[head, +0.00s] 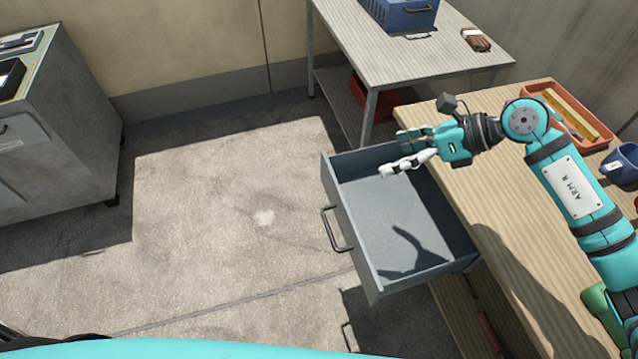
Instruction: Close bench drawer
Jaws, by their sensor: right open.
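The bench drawer (400,228) is grey and stands pulled out from the wooden bench (497,180). Its inside looks empty apart from a shadow. Its dark bar handle (335,229) is on the front panel, facing left. My right gripper (392,154) is open and empty above the far side of the drawer, its fingers pointing left. It looks apart from the handle, and I cannot tell its exact height over the drawer. My left gripper is not in view.
On the bench are an orange tray (597,137) and a blue mug (622,163). A grey cabinet (65,130) stands at the left. The concrete floor (220,200) left of the drawer is clear.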

